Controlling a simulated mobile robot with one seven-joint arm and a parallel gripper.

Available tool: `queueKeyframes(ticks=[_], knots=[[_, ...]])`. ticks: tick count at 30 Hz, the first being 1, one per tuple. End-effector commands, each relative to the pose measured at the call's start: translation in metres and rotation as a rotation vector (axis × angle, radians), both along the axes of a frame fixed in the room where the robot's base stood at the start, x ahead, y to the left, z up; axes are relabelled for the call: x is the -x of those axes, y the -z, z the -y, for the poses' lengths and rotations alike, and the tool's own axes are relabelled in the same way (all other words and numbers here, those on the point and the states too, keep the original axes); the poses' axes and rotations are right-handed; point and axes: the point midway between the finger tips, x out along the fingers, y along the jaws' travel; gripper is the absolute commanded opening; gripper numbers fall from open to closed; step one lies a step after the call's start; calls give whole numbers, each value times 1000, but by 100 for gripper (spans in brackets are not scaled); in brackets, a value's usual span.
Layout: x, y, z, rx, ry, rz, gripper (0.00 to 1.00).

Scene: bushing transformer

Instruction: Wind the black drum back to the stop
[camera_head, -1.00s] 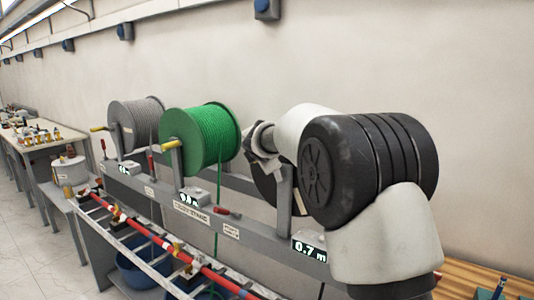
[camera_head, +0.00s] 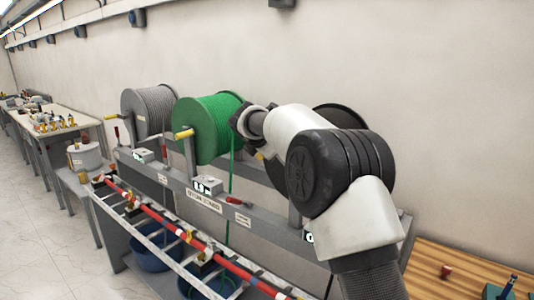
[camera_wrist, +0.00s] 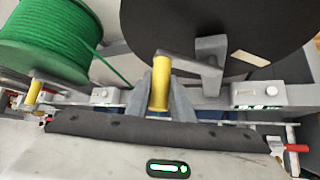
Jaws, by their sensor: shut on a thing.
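The black drum (camera_wrist: 225,35) fills the upper right of the wrist view. In the head view the black drum (camera_head: 275,174) is partly hidden behind my arm. Its grey crank arm (camera_wrist: 207,66) carries a yellow handle (camera_wrist: 160,83). My gripper (camera_wrist: 172,100) is shut on this yellow handle, with its grey fingers around the handle's lower part. In the head view my gripper (camera_head: 246,122) is beside the green drum, and its fingertips are hard to make out. The display (camera_head: 309,237) below the black drum is mostly covered by my arm.
The green drum (camera_head: 207,127) with its own yellow handle (camera_head: 184,134) stands close left of my gripper. A grey drum (camera_head: 148,111) is further left. All sit on a grey rack. A red bar (camera_head: 165,219) and blue tubs (camera_head: 155,250) are below.

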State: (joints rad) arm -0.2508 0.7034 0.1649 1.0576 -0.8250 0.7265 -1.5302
Motion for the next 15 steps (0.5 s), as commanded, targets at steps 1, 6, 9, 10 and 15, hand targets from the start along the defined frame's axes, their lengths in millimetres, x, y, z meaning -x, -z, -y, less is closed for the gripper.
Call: queueKeyframes(ticks=[1,6,9,10,15], knots=[[0,-3,-6,-6,-10,7,0],[0,-3,-6,-7,-11,6,0],[0,-2,-6,-7,-11,6,31],[0,-2,-6,-6,-11,6,36],[0,-1,-3,-3,-6,3,39]])
